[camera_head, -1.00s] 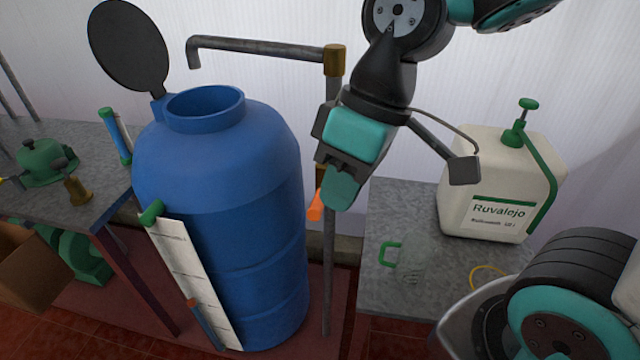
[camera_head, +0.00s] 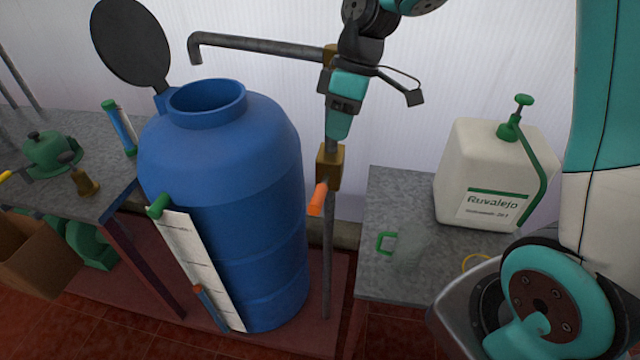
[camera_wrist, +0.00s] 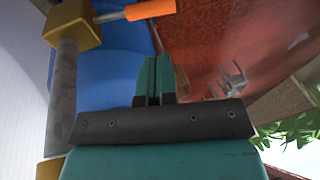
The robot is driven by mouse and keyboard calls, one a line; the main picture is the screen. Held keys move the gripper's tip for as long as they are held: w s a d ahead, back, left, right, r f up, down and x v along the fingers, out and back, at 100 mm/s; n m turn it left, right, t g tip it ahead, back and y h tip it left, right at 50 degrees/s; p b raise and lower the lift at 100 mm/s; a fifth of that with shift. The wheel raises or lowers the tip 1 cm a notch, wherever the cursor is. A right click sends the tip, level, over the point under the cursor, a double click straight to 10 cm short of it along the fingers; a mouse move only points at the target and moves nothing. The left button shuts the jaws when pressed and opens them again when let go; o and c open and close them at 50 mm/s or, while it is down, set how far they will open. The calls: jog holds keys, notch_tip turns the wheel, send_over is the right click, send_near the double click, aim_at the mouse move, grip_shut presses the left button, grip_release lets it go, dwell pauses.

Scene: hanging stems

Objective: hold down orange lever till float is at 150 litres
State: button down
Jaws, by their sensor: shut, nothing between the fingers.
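The orange lever (camera_head: 318,199) slants down from a brass valve (camera_head: 329,168) on the upright grey pipe. The lever also shows at the top of the wrist view (camera_wrist: 150,9). My gripper (camera_head: 338,138) is shut and empty, pointing down just above the valve in the head view, apart from the lever. In the wrist view its closed fingers (camera_wrist: 153,80) point toward the lever side. A blue barrel (camera_head: 225,210) stands left of the pipe. On its front is a white scale strip (camera_head: 196,262); its numbers are too small to read. A blue piece with a brown top (camera_head: 210,308), possibly the float, sits near its low end.
A bent pipe (camera_head: 260,45) reaches over the barrel's open mouth. A dark round lid (camera_head: 130,42) stands raised behind. A white Ruvalejo canister (camera_head: 490,175) and a green-handled clear jug (camera_head: 405,250) stand on the right bench. A left bench holds green and brass parts.

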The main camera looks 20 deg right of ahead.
aim_at(317, 197)
jog(key=p+x, duration=0.3)
jog(key=x, duration=0.9)
jog(key=shift+a+f, duration=0.1)
jog(key=shift+f, duration=0.1)
